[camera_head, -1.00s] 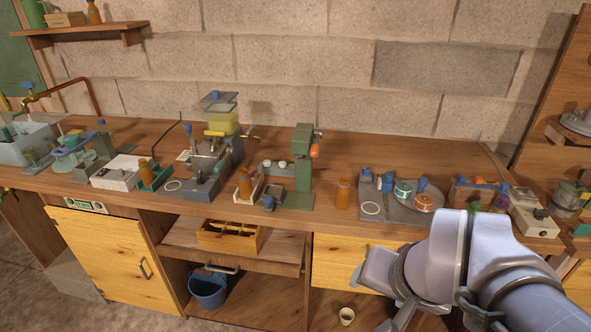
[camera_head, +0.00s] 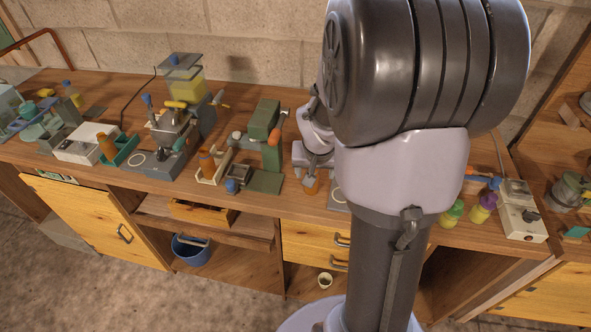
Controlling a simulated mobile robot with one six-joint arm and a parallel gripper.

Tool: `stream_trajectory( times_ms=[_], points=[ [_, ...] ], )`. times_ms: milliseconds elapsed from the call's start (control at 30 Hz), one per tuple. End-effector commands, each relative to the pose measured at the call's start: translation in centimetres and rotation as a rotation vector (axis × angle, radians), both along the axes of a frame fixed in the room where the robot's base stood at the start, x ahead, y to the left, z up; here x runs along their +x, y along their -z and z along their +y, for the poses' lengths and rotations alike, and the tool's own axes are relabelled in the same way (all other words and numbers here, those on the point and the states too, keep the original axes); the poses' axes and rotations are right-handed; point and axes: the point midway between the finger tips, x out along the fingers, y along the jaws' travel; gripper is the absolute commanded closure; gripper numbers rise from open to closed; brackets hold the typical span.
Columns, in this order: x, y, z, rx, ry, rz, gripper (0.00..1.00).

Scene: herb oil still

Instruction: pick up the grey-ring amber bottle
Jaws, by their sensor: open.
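One amber bottle (camera_head: 310,186) stands on the bench top, right of the green press, with its upper part covered by my gripper. My gripper (camera_head: 311,174) is at this bottle's upper part, pointing down; its fingers are small and partly hidden, and I see no firm hold. A second amber bottle (camera_head: 107,149) leans in a green holder at the left. A third amber bottle (camera_head: 207,162) stands in a small pale tray. Rings on the bottles are too small to tell by colour.
My arm hides much of the right bench. The green press (camera_head: 264,135) stands left of my gripper, and a pale box with a knob (camera_head: 522,211) is at the right. Yellow-green (camera_head: 451,213) and purple (camera_head: 483,207) jars stand near the front edge. A blue bucket (camera_head: 191,249) is below.

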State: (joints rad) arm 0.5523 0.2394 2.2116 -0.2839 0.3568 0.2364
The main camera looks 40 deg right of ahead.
Motion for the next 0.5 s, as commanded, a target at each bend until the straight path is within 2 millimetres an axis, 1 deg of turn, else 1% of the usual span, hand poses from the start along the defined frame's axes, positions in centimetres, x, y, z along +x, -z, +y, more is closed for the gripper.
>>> stream_trajectory(
  times_ms=[33, 100, 333, 500],
  points=[
    [0.4, 1.8, -0.3, 0.001, -0.001, 0.002, 0.35],
    [0.8, 3.1, -0.7, 0.002, 0.001, 0.001, 0.35],
    [1.7, 5.0, -1.2, 0.0, 0.001, 0.0, 0.35],
    [3.0, 8.2, -1.7, 0.001, 0.0, 0.001, 0.35]
  ],
)
